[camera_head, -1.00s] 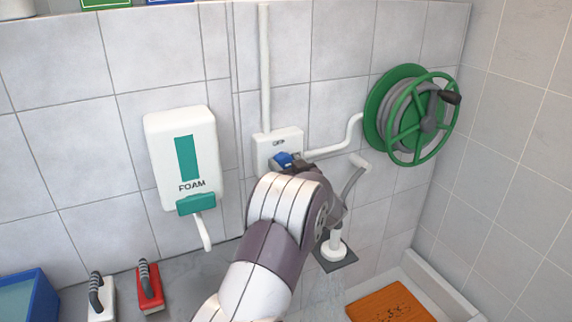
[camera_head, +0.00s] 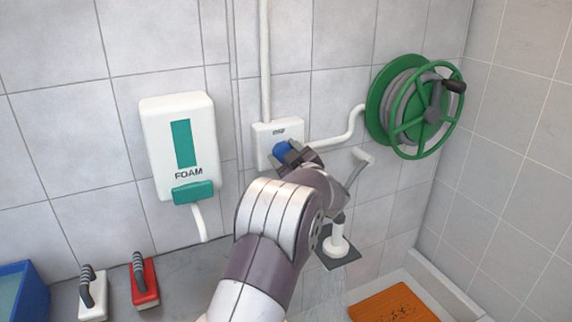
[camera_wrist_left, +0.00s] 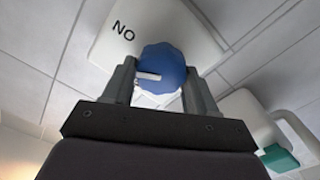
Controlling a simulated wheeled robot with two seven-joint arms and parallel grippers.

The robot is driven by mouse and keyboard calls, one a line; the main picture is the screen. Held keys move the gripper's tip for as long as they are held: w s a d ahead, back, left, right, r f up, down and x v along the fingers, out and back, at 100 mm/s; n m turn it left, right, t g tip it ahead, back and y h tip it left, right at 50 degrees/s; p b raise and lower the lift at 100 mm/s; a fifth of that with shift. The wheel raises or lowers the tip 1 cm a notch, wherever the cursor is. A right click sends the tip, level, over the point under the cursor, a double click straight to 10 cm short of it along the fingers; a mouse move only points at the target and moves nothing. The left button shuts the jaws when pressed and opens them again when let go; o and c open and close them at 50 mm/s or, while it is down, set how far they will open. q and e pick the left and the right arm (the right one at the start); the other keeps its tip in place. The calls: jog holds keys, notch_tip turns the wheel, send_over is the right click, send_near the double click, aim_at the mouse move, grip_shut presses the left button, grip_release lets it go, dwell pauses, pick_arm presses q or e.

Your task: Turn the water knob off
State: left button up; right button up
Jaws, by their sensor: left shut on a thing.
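The blue water knob (camera_head: 283,151) sits on the front of a white wall box (camera_head: 264,155). My left gripper (camera_wrist_left: 160,84) is shut on the knob, one finger on each side, as the left wrist view shows. There the knob (camera_wrist_left: 163,62) has a white pointer mark toward the left, and dark letters on the box (camera_wrist_left: 105,42) read "NO" in that turned view. The box's label is too small to read surely in the head view. My left wrist hides part of the knob in the head view. My right gripper is out of view.
A foam dispenser (camera_head: 181,140) hangs left of the box, and a green hose reel (camera_head: 418,108) right. A white nozzle (camera_head: 337,243) hangs below, with faint streaks under it. Two brushes, one red (camera_head: 145,280), lie lower left. An orange mat (camera_head: 392,304) lies lower right.

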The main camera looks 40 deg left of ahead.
pick_arm(q)
jog(key=shift+s+f+n+b, duration=0.1)
jog(key=shift+f+n+b, duration=0.1)
jog(key=shift+n+b, duration=2.65)
jog(key=shift+f+n+b, duration=0.15)
jog(key=shift+n+b, duration=2.25)
jog(key=shift+n, duration=0.75)
jog(key=o, duration=1)
jog(key=shift+r, duration=0.1)
jog(key=b+v, duration=0.1)
jog(key=v, duration=1.1)
jog(key=shift+s+d, duration=0.25)
